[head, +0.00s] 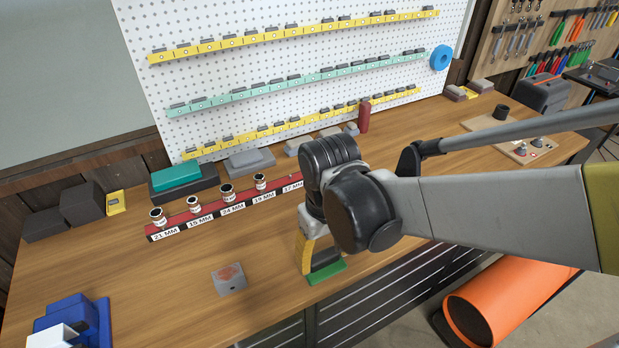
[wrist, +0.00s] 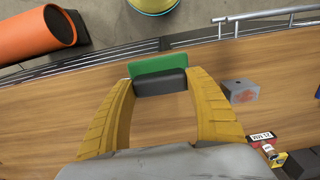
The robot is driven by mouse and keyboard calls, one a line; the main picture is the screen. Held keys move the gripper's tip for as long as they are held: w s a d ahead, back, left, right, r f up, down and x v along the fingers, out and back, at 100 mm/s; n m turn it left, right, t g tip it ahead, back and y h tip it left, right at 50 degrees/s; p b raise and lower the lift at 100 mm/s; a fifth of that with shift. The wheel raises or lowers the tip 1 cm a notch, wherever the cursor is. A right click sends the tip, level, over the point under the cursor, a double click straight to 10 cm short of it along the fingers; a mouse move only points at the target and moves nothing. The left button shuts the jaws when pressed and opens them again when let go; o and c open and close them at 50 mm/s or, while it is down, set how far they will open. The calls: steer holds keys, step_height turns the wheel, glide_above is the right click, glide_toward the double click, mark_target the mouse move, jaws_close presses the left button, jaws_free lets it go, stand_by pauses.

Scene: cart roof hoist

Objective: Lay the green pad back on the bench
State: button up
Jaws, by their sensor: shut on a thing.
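The green pad (head: 327,272) is a thin green plate with a dark block on its back, seen low over the wooden bench (head: 262,245) near its front edge. My gripper (head: 322,258) points down, its yellow fingers closed on the dark block. In the wrist view, the dark block (wrist: 160,83) sits between the fingertips, and the green plate (wrist: 158,65) shows just beyond, overlapping the bench's front edge. I cannot tell whether the pad touches the bench. My wrist and arm hide part of the bench behind it.
A grey block with a reddish top (head: 229,279) stands left of my gripper. Behind are a red labelled rack (head: 228,208) with several sockets and a teal-topped dark block (head: 183,190). Blue bins (head: 75,320) sit front left. An orange roll (head: 510,300) lies below the front edge.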

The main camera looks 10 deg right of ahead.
steer(key=shift+w+d+f, duration=0.1)
steer(key=shift+d+f, duration=0.1)
steer(key=shift+d, duration=0.05)
steer(key=w+a+f+b, duration=0.1)
steer(key=w+a+f, duration=0.1)
steer(key=w, duration=0.1)
steer(key=w+a+f+b, duration=0.1)
steer(key=w+f, duration=0.1)
steer(key=w, duration=0.1)
steer(key=w+a+f+b, duration=0.1)
steer(key=w+a+f, duration=0.1)
steer(key=w+f, duration=0.1)
steer(key=shift+w+a, duration=0.3)
steer(key=shift+w, duration=0.2)
steer(key=shift+f+b, duration=0.85)
steer(key=shift+f, duration=1.05)
steer(key=shift+f, duration=0.2)
steer(key=o, duration=1.1)
steer(key=shift+r, duration=0.1)
